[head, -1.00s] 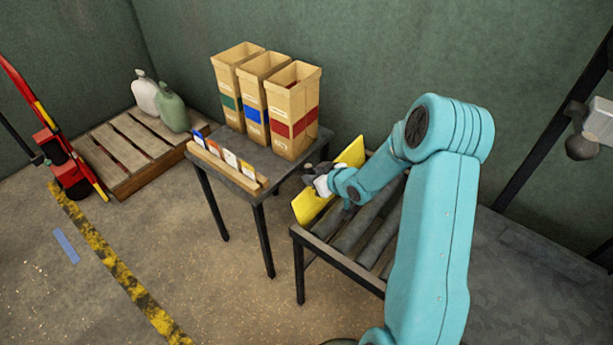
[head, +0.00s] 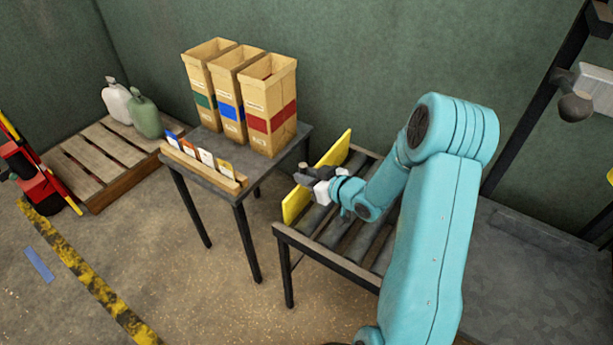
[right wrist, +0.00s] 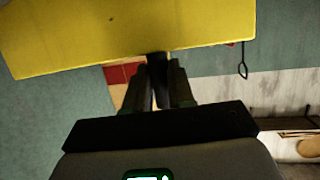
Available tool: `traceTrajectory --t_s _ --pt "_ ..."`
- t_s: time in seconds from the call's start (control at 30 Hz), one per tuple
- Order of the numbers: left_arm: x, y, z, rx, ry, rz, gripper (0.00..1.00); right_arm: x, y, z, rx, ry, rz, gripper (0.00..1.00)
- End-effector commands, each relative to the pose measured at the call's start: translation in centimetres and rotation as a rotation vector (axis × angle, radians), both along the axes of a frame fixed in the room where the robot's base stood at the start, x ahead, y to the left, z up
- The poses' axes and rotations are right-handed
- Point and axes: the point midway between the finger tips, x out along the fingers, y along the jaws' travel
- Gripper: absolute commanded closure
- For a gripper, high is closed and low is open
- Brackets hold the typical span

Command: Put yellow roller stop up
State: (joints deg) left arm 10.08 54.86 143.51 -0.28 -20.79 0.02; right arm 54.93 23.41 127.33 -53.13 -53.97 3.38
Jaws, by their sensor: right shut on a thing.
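The yellow roller stop (head: 333,156) is a flat yellow plate standing up at the left end of the roller table (head: 335,268) in the head view. My right gripper (head: 290,175) reaches across the stop's upper edge near its middle. In the right wrist view the yellow plate (right wrist: 130,35) fills the top, and the dark fingers (right wrist: 160,78) are close together at its lower edge. They are shut on a dark part at the stop, and the exact contact is hard to see. My left gripper is not in view.
A side table (head: 235,190) left of the rollers holds three tall cardboard bins and a wooden card rack (head: 205,170). A pallet (head: 95,165) with two jugs stands farther left. The floor between is clear. A dark post (head: 530,110) stands at right.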

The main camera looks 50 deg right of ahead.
Motion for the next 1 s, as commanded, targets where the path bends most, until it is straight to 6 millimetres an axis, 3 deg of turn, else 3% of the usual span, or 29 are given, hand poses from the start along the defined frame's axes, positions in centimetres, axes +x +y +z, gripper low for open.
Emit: traceTrajectory --t_s 0.03,0.07,0.13,0.43,0.57,1.0 --pt "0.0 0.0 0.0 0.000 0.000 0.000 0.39 -0.1 0.0 -0.2 0.004 0.006 -0.002 1.00" --pt "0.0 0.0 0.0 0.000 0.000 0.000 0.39 -0.1 0.0 -0.2 0.004 0.006 -0.002 0.74" --pt "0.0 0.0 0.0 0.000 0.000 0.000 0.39 -0.1 0.0 -0.2 0.004 0.006 -0.002 0.52" --pt "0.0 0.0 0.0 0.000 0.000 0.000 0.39 -0.2 0.0 -0.1 0.002 0.004 -0.002 0.52" --pt "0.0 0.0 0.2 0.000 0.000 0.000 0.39 -1.3 0.0 0.4 0.000 0.004 -0.004 0.52" --pt "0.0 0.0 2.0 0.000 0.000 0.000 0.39 -11.5 1.1 4.2 0.002 0.007 -0.010 0.52"
